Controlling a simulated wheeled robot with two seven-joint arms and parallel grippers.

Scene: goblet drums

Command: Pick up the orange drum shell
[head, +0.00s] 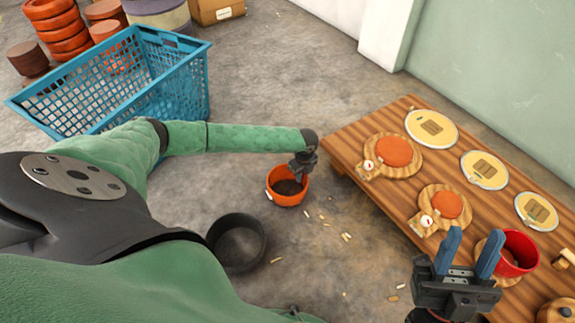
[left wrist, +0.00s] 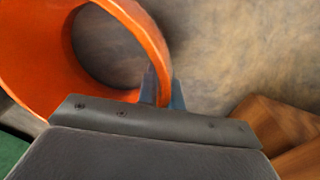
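The orange drum shell (head: 287,198) is a short open ring near the floor, left of the wooden table; I cannot tell whether it touches the floor. My left gripper (head: 300,170) reaches down onto its far right rim. In the left wrist view the shell (left wrist: 150,35) fills the upper left, and its wall passes between the two close blue fingertips of my left gripper (left wrist: 163,88), which looks shut on it. My right gripper (head: 470,245) is open and empty, its blue fingers apart, in front of a red shell (head: 519,250) on the table.
A blue crate (head: 170,85) stands at the upper left, and a black shell (head: 237,243) sits on the floor nearby. The wooden table (head: 350,140) holds round boards, orange discs and yellow plates. Small wood chips lie on the floor, which is otherwise fairly clear.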

